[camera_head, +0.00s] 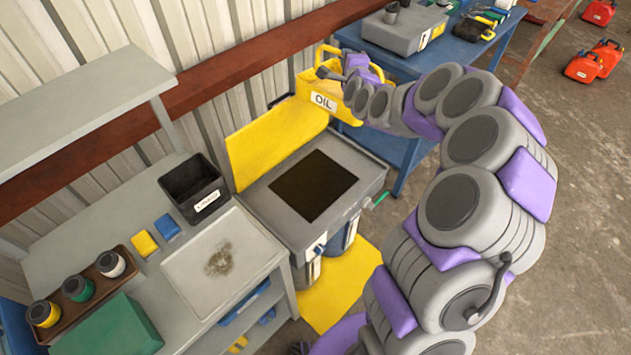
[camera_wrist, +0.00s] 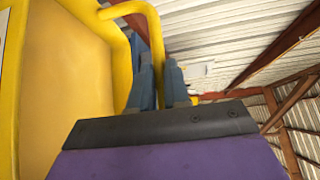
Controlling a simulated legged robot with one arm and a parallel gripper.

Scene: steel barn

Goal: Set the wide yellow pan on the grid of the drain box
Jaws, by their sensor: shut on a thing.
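The wide yellow pan (camera_head: 306,86) bears an OIL label in the head view and is up at the back right of the drain box. My gripper (camera_head: 345,68) is shut on its handle; in the wrist view, the fingers (camera_wrist: 157,78) close on the yellow handle bar, and the pan's wall (camera_wrist: 75,95) fills the left side. The drain box (camera_head: 268,207) is grey, with its yellow lid (camera_head: 265,145) standing open behind. The dark square grid (camera_head: 312,185) on its top is bare. The pan is apart from the grid; its exact height is unclear.
A grey bench (camera_head: 120,195) on the left holds a black bin (camera_head: 193,188), a pale tray (camera_head: 190,262) and a rack of jars (camera_head: 75,290). A blue table (camera_head: 400,68) with a grey case (camera_head: 400,32) stands behind the pan. A yellow mat (camera_head: 345,285) lies before the box.

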